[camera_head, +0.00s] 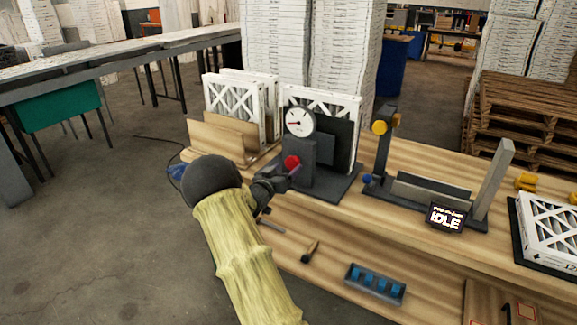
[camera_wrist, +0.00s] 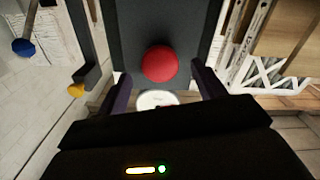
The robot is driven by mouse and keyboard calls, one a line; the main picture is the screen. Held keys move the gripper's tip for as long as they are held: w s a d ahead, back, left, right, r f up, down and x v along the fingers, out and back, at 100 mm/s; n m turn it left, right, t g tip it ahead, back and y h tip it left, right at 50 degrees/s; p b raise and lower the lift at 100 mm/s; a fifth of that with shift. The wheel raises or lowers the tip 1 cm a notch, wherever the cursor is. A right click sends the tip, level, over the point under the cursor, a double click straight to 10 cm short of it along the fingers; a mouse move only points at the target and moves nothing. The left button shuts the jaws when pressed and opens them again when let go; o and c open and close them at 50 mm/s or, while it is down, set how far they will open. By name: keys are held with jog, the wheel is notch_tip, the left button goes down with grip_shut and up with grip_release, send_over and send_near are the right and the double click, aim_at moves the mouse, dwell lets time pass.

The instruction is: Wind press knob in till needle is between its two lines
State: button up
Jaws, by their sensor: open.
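The press (camera_head: 300,165) is a dark grey stand on the wooden bench, with a white filter behind its dark plate. Its round white gauge (camera_head: 299,121) faces me; the needle shows as a small dark and red line near the middle, and the two lines are too small to make out. The red knob (camera_head: 292,162) sits on the press front below the gauge. My gripper (camera_head: 286,178) is open just in front of the knob. In the wrist view the knob (camera_wrist: 160,64) lies between and beyond the fingertips, with no clear contact. The gauge (camera_wrist: 157,99) is partly hidden by my gripper there.
White filters (camera_head: 235,110) stand in a wooden holder left of the press. To the right are a fixture with a yellow knob (camera_head: 380,127) and a display reading IDLE (camera_head: 446,218). A blue-celled tray (camera_head: 375,283) and a small tool (camera_head: 310,251) lie nearer me.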

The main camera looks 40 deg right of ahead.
jog(key=shift+x, duration=1.2)
jog(key=shift+c, duration=0.2)
jog(key=c, duration=1)
jog(key=shift+o, duration=0.2)
jog(key=shift+f+m+b, duration=0.1)
jog(key=shift+m+b, duration=0.3)
jog(key=shift+b, duration=0.05)
